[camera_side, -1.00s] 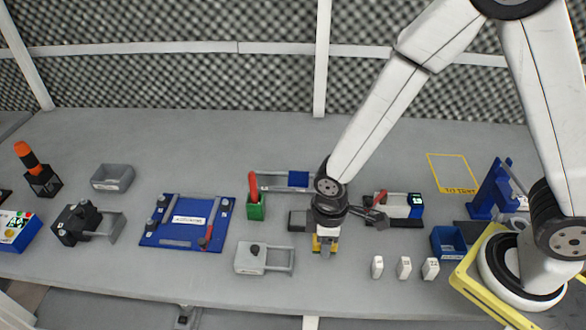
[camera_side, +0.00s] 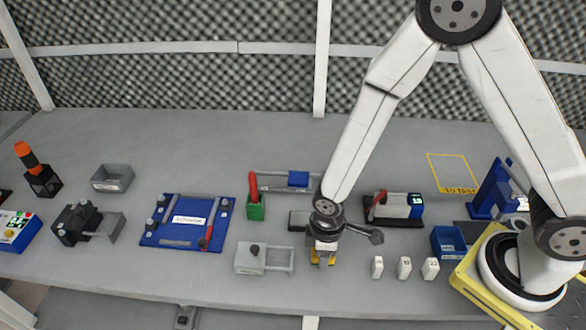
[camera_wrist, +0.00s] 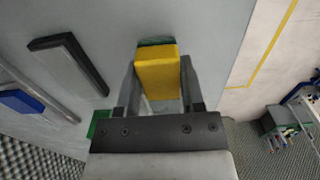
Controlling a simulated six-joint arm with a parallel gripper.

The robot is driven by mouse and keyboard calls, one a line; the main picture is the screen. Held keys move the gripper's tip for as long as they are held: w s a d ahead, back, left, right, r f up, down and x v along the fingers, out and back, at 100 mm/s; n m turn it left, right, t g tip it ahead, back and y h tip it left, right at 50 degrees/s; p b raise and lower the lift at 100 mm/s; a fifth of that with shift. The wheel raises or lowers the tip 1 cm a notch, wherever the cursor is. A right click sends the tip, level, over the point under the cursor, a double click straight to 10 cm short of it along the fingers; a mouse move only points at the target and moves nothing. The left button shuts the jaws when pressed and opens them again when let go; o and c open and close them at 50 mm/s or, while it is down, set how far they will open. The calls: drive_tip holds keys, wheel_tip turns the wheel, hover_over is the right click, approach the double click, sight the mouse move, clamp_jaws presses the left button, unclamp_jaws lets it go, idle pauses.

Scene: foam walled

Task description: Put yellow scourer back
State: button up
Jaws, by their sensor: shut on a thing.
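The yellow scourer (camera_wrist: 157,72) is a yellow block with a dark green layer along its far edge. My gripper (camera_wrist: 158,84) is shut on it, one finger on each side. In the side view the scourer (camera_side: 316,260) shows partly under my gripper (camera_side: 322,254), near the front edge of the bench. I cannot tell whether it touches the bench.
A grey block with a handle (camera_side: 264,258) is close on the left. Several white blocks (camera_side: 404,267) stand on the right. A dark flat block (camera_side: 298,220) and a green holder (camera_side: 256,208) with a red handle are behind. A yellow outline (camera_side: 452,172) marks the back right.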

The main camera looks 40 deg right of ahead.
drive_tip(key=shift+f, duration=1.7)
drive_tip(key=shift+f, duration=0.15)
drive_tip(key=o, duration=1.1)
drive_tip(key=shift+o, duration=0.2)
drive_tip(key=shift+r, duration=0.2)
drive_tip(key=shift+r, duration=5.95)
